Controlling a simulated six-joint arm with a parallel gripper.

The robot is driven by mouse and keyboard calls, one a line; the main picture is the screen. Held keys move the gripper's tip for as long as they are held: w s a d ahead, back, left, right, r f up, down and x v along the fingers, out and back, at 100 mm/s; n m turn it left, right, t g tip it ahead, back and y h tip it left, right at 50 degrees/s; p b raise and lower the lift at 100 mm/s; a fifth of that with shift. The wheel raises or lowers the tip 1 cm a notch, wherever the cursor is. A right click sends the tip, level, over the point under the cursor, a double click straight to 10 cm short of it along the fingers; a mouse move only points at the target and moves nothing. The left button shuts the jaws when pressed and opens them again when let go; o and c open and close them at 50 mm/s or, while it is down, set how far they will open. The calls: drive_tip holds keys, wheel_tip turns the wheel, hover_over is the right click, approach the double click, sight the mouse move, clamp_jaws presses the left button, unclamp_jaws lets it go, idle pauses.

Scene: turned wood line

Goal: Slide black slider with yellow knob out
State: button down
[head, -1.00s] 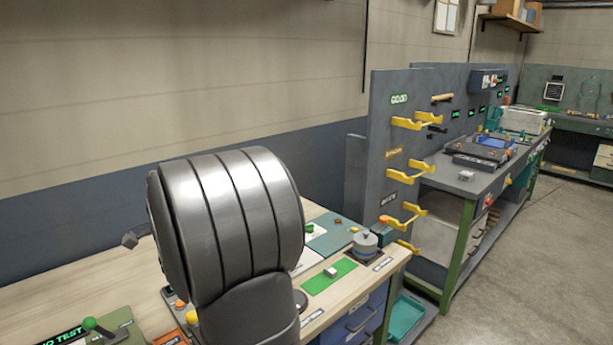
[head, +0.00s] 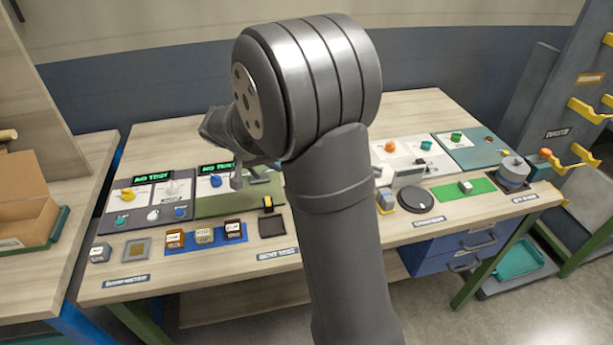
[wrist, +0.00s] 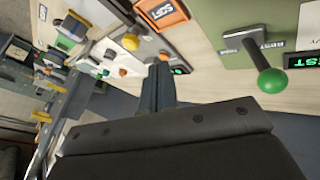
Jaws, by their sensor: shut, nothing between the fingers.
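A small black piece with a yellow top (head: 268,203), which looks like the slider with the yellow knob, is on the workbench left of my arm in the head view. It stands at the back of a dark square plate (head: 271,227). I cannot tell how far the slider is in or out. My gripper (head: 237,182) is partly hidden behind my wrist, above the green panel, and is apart from the slider. In the wrist view my gripper (wrist: 158,88) is shut and empty. I cannot make out the slider for certain there.
Left of it are several small blocks on a blue strip (head: 205,238) and panels with knobs (head: 150,205). The wrist view shows a green ball-topped lever (wrist: 272,80) close by. Right of my arm are a black disc (head: 415,200) and a green mat (head: 465,189).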

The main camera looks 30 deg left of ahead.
drive_tip(key=x, duration=1)
drive_tip(key=shift+w+f, duration=0.1)
drive_tip(key=shift+f, duration=0.05)
drive_tip(key=shift+w+d+r, duration=0.1)
drive_tip(key=shift+w+d, duration=0.2)
drive_tip(key=shift+d, duration=0.3)
drive_tip(key=shift+w+d+r, duration=0.1)
drive_tip(key=shift+w+d, duration=0.2)
drive_tip(key=shift+d, duration=0.25)
drive_tip(key=shift+w+d, duration=0.3)
drive_tip(key=shift+d, duration=0.2)
drive_tip(key=w+d, duration=0.6)
drive_tip(key=shift+w+d, duration=0.1)
